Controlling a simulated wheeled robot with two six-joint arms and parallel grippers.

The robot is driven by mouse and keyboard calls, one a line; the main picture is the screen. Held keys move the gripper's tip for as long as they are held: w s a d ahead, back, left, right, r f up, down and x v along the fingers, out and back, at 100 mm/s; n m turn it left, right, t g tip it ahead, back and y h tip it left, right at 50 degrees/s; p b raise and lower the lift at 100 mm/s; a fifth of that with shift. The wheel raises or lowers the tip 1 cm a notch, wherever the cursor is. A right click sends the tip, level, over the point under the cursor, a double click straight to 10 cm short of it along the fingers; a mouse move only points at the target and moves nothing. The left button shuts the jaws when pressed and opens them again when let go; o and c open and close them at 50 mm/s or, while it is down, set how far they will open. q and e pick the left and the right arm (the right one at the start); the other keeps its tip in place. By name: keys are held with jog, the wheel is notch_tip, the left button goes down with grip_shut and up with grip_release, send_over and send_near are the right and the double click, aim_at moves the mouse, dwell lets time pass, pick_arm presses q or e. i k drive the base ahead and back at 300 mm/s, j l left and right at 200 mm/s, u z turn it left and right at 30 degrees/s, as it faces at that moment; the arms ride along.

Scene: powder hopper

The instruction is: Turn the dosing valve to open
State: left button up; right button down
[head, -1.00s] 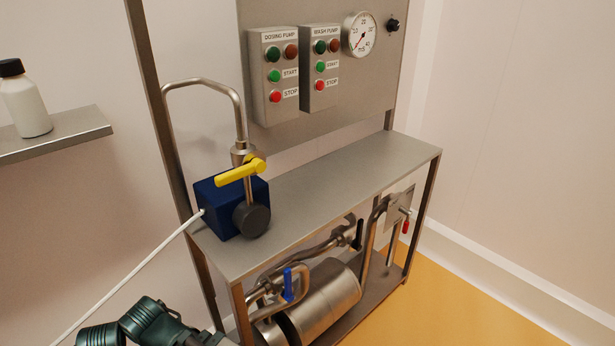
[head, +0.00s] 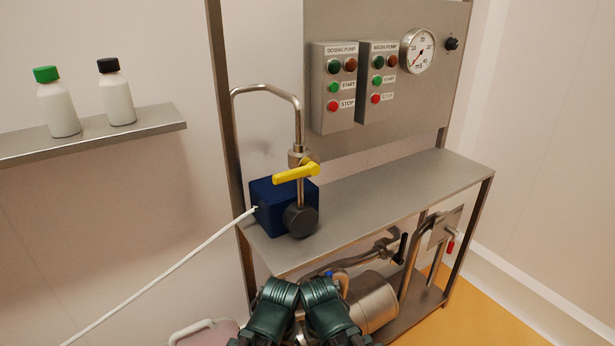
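The valve with a yellow lever (head: 296,174) sits on the upright steel pipe above the dark blue pump box (head: 270,195). Its lever lies roughly level, across the pipe. No label shows on it. Lower down, a valve with a black handle (head: 403,247) sits on the pipework, and a blue handle (head: 329,274) is mostly hidden behind my arms. Two dark green links of my arms show at the bottom, below and in front of the bench top, apart from the yellow lever. Neither gripper can be made out.
The steel bench top (head: 400,190) is clear right of the pump. A white hose (head: 165,273) runs from the pump to lower left. The control panel (head: 400,25) stands behind. A shelf (head: 160,120) at left holds a green-capped bottle (head: 62,110) and a black-capped bottle (head: 118,97).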

aim_at(313, 168)
jog(key=k+u, duration=0.3)
jog(key=u, duration=0.2)
jog(key=k+u, duration=0.25)
jog(key=u, duration=0.2)
